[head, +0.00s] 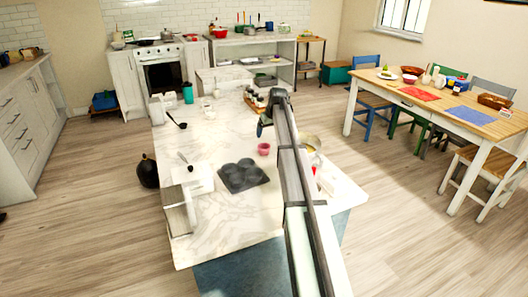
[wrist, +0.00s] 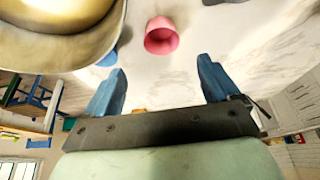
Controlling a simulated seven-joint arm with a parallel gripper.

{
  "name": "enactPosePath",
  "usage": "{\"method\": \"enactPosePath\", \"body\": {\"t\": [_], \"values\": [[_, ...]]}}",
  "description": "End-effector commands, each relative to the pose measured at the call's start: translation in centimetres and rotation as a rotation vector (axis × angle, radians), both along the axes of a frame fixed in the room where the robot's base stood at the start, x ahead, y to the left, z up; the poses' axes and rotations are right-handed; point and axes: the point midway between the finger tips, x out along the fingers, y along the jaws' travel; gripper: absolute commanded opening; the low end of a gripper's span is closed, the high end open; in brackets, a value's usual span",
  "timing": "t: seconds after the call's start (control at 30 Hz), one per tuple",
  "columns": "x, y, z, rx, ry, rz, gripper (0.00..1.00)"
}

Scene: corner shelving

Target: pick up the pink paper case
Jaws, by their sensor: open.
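The pink paper case (head: 263,149) stands on the white marble counter, right of the dark muffin tin in the head view. In the wrist view the pink paper case (wrist: 161,36) shows as a small pink cup beyond the fingertips, between their lines and a little left of centre. My gripper (wrist: 160,85) is open and empty, with its two blue fingers apart. The gripper does not touch the case. In the head view my arm reaches over the counter just right of the case, and the fingers are hard to make out there.
A dark muffin tin (head: 243,175) lies left of the case. A pale bowl (head: 311,142) stands right of my arm; a large cream bowl (wrist: 60,30) fills the wrist view's upper left. A black ladle (head: 177,120) and a teal cup (head: 188,93) are farther left. The front counter is mostly clear.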

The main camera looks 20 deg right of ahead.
Motion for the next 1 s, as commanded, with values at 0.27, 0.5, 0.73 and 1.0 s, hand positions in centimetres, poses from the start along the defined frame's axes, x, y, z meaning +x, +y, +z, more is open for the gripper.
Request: {"method": "enactPosePath", "body": {"t": [0.27, 0.5, 0.73, 1.0], "values": [[1.9, 0.1, -4.5, 0.0, 0.001, -0.001, 0.89], [2.7, 0.1, -6.5, -0.001, -0.001, -0.001, 0.89], [3.4, 0.2, -7.9, 0.0, 0.0, -0.001, 0.89], [4.7, 0.2, -10.9, -0.001, 0.0, -0.001, 0.89]]}}
